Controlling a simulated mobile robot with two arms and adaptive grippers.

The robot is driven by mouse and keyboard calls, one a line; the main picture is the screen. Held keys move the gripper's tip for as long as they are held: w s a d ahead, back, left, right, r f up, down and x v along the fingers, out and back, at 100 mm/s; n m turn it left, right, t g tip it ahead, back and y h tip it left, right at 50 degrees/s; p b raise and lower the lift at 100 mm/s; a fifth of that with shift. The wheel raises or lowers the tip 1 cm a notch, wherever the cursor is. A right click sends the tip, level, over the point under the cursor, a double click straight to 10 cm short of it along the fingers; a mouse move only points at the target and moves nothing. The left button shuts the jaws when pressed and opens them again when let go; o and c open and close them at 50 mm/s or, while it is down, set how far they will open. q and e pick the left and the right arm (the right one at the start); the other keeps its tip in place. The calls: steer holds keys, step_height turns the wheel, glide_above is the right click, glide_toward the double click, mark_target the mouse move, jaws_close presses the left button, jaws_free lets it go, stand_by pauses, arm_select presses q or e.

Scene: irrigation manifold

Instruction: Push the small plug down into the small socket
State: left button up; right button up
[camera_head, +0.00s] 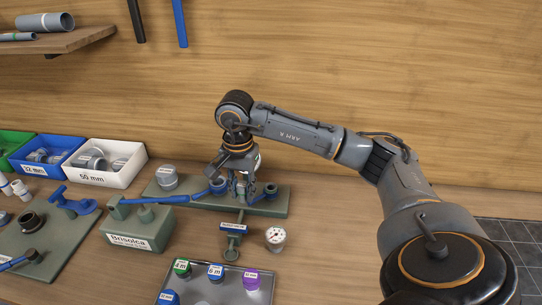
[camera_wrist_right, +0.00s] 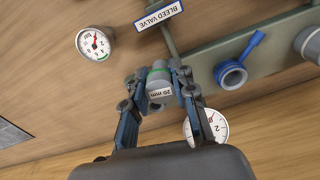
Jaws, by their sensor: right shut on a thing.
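My right gripper (camera_head: 243,194) is over the right part of the green manifold base (camera_head: 205,200). In the right wrist view its fingers (camera_wrist_right: 160,100) are shut on the small plug (camera_wrist_right: 159,92), a grey cap marked "20 mm" with a green band at its far end. In the head view the fingers mostly hide the plug. The small socket is not clearly seen, and I cannot tell whether the plug touches it or is inside it. An open blue-ringed socket (camera_head: 218,186) stands just left of the gripper. My left gripper is not in view.
A grey cap (camera_head: 167,178) sits on the base's left. The bleed valve label (camera_head: 233,227), a gauge (camera_head: 275,236) and a tray of labelled caps (camera_head: 235,286) are in front. Bins (camera_head: 105,163) stand at left.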

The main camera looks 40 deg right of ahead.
steer(key=d+m, duration=0.2)
steer(key=d, duration=0.2)
steer(key=w+d+f+m+b, duration=0.1)
steer(key=d+m, duration=0.2)
steer(key=w+d+m, duration=0.1)
steer(key=d+m, duration=0.1)
steer(key=d, duration=0.2)
steer(key=shift+d+f+b, duration=0.35)
steer(key=shift+f+b, duration=0.05)
steer(key=shift+f, duration=0.2)
arm_select(q)
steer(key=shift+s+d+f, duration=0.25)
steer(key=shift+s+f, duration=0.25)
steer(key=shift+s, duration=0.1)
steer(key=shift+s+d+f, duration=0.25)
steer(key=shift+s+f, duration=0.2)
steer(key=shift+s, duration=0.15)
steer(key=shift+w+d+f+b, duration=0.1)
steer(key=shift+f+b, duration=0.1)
steer(key=shift+b, duration=0.2)
arm_select(e)
steer(key=shift+w+f, duration=0.1)
steer(key=shift+f, duration=0.6)
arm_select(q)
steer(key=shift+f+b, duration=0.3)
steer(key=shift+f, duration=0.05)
arm_select(e)
steer(key=shift+f, duration=0.6)
